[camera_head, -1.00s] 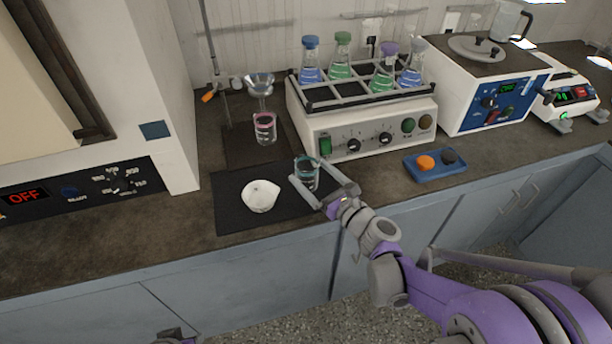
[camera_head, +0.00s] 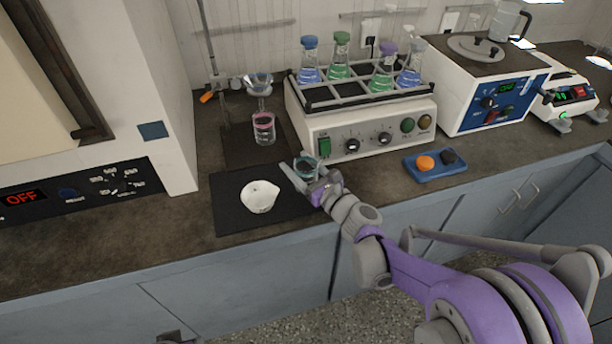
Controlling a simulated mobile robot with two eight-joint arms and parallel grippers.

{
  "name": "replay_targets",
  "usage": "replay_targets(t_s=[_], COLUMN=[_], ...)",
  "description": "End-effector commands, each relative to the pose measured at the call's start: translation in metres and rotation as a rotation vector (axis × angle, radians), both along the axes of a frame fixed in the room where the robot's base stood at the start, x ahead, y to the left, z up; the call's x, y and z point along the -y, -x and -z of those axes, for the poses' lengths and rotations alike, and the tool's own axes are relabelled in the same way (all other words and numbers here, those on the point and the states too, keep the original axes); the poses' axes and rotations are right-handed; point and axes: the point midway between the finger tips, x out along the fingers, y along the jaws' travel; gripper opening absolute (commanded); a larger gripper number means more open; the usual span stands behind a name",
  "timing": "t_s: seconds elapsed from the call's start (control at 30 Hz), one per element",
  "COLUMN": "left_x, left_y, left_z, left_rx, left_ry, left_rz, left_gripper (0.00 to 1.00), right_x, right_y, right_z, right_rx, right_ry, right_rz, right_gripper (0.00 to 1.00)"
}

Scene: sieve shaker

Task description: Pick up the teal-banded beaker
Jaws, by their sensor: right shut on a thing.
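The teal-banded beaker (camera_head: 306,165) is a small clear glass on the black mat (camera_head: 228,189), at the mat's right side. My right gripper (camera_head: 304,170) is shut on it, with one finger along its left side and the wrist in front of it. The gripper hides the lower part of the beaker, so I cannot tell whether its base touches the mat. The beaker looks upright. My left gripper (camera_head: 172,338) shows only as a small dark piece at the bottom edge, and its jaws cannot be made out.
A white bowl (camera_head: 260,197) sits on the mat to the left. A pink-banded beaker (camera_head: 264,128) stands under a funnel behind. The shaker (camera_head: 365,130) with several flasks is behind right. A blue tray (camera_head: 437,171) holds orange and dark pieces.

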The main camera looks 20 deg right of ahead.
Motion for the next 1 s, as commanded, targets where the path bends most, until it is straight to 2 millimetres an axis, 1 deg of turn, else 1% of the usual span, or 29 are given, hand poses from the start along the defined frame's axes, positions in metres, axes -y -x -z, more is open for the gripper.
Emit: replay_targets(t_s=[0.03, 0.07, 0.1, 0.27, 0.37, 0.47, 0.7, 0.8, 0.9, 1.0], left_x=[0.000, 0.000, 0.000, 0.000, 0.000, 0.000, 0.000, 0.000, 0.000, 0.000], left_y=[0.000, 0.000, 0.000, 0.000, 0.000, 0.000, 0.001, 0.001, 0.001, 0.001], left_z=[0.000, 0.000, 0.000, 0.000, -0.002, -0.008, -0.026, -0.031, -0.033, -0.034], left_rx=[0.000, 0.000, 0.000, 0.000, 0.001, 0.003, 0.009, 0.011, 0.011, 0.012], left_ry=[0.000, 0.000, 0.000, 0.000, 0.000, 0.000, 0.000, 0.000, 0.000, 0.000], left_rz=[0.000, 0.000, 0.000, 0.000, 0.000, 0.000, 0.000, 0.000, 0.000, 0.000], left_gripper=[0.33, 0.33, 0.33, 0.33, 0.33, 0.33, 0.33, 0.33, 0.33, 0.33], right_x=[0.000, 0.000, 0.000, 0.000, 0.000, 0.000, 0.000, 0.000, 0.000, 0.000], right_y=[0.000, 0.000, 0.000, 0.000, 0.000, 0.001, 0.001, 0.000, 0.000, 0.000], right_z=[0.000, 0.000, 0.000, 0.000, -0.005, -0.019, -0.069, -0.085, -0.095, -0.100], right_rx=[0.000, 0.000, 0.000, 0.000, 0.000, 0.001, 0.001, 0.001, 0.000, 0.000], right_ry=[0.000, 0.000, 0.000, 0.000, 0.000, 0.001, 0.001, 0.000, 0.000, 0.000], right_rz=[0.000, 0.000, 0.000, 0.000, 0.000, 0.000, 0.000, 0.000, 0.000, 0.000], right_gripper=[0.19, 0.14, 0.10, 0.10, 0.10, 0.10, 0.10, 0.10, 0.10, 0.10])
